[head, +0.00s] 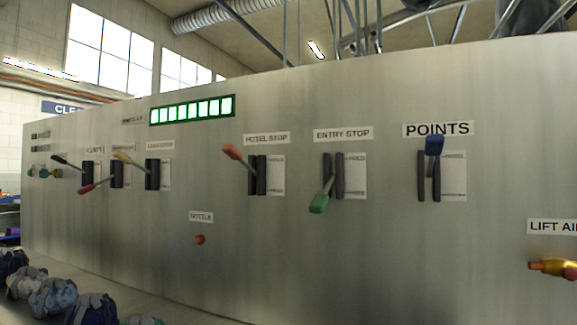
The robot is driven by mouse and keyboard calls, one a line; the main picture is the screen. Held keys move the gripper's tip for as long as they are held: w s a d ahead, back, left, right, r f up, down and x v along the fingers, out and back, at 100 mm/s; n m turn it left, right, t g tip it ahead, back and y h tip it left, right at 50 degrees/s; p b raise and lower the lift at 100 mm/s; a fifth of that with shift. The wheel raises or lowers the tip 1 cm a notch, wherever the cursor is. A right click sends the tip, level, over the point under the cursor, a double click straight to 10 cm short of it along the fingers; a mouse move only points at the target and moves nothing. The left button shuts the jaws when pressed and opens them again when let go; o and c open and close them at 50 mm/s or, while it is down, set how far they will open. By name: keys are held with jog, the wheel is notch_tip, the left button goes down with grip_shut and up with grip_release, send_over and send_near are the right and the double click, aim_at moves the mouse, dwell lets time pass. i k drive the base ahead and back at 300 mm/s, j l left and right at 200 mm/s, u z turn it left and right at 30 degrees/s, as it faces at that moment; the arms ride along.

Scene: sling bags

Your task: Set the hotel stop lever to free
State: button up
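The hotel stop lever (232,152) has an orange-red handle and sticks out from its black slotted bracket (262,175) on the grey panel (330,240). The handle end is raised, near the top of the bracket. The sign HOTEL STOP (266,138) is above it. A white plate (277,176) beside the bracket carries small position labels at top and bottom, too small to read surely. My gripper is not in view.
To the right are the green entry stop lever (320,202), pointing down, and the blue points lever (434,145), pointing up. A yellow lever (123,158) and a red lever (87,188) are left. Bags (53,297) lie lower left.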

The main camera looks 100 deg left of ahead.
aim_at(230, 150)
jog(key=u, duration=2.7)
